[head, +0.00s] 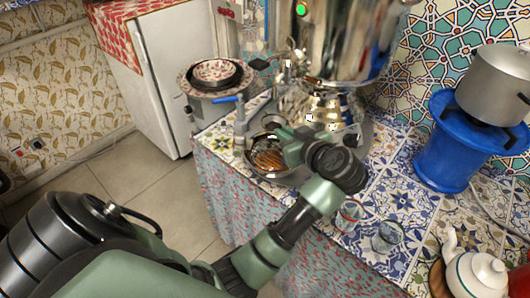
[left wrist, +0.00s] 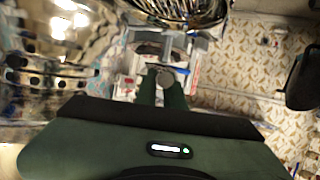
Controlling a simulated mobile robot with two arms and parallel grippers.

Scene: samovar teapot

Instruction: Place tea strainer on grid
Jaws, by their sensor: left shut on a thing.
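The grid (head: 268,160) is a copper-brown slatted disc in a round metal tray on the counter's edge below the samovar (head: 345,40). My left gripper (head: 285,135) is over the far right side of the grid, its green fingers pointing left. In the left wrist view its fingers (left wrist: 164,88) are closed around a small grey round piece (left wrist: 167,78), which looks like part of the tea strainer. The rest of the strainer is hidden or too small to make out. I cannot tell whether it touches the grid. My right gripper is not in view.
Two glasses (head: 387,236) (head: 349,214) and a white teapot (head: 474,274) stand on the tiled counter to the right. A blue stand (head: 445,145) holds a metal pot (head: 496,85).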

